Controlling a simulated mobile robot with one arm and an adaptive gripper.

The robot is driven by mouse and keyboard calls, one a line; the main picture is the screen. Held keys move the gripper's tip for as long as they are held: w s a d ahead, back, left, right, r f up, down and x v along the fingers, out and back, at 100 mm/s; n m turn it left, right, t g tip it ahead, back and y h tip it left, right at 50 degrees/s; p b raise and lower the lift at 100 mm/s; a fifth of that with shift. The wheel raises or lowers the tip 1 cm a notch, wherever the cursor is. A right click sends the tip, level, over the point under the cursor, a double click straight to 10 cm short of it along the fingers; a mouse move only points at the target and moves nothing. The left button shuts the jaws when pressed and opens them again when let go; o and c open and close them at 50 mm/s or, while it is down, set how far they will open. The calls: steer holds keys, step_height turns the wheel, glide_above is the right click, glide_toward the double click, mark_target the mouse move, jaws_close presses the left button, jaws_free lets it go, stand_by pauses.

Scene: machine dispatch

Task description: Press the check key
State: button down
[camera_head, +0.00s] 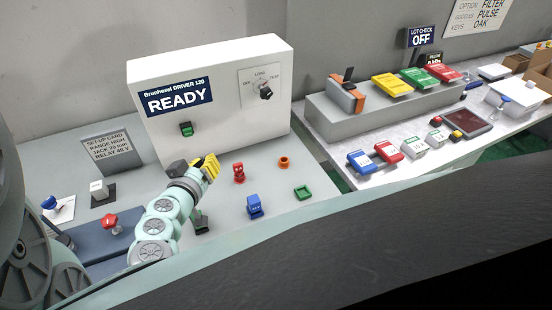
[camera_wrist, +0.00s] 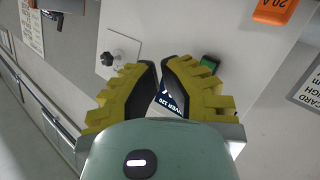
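No key with a legible "check" label shows. A dark sign (camera_head: 420,37) reading LOT CHECK OFF stands at the back right. The white machine (camera_head: 225,75) shows READY on its display (camera_head: 178,97), with a green button (camera_head: 186,129) below and a black knob (camera_head: 266,92) at right. The button (camera_wrist: 210,62) and knob (camera_wrist: 122,57) also show in the wrist view. My gripper (camera_head: 212,166) is in front of the machine's lower front, apart from the button. In the wrist view my gripper (camera_wrist: 160,68) has a narrow gap between its fingers and holds nothing visible.
A red piece (camera_head: 239,173), an orange ring (camera_head: 284,162), a blue block (camera_head: 255,206) and a green frame (camera_head: 303,193) stand right of my arm. A setup card (camera_head: 111,152) stands left. The right table holds coloured blocks and a dark panel (camera_head: 466,122).

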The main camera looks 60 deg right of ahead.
mark_target(188, 133)
steer(key=shift+d, duration=0.1)
steer(key=w+d, duration=0.4)
steer(key=w, duration=0.3)
steer(key=shift+w+d, duration=0.25)
stand_by(0.4)
steer(key=c, duration=1.6)
jaws_free()
jaws_close()
steer(key=shift+w+b, duration=0.15)
steer(key=shift+b, duration=0.15)
steer(key=shift+w+d, duration=0.2)
steer(key=shift+w, duration=0.05)
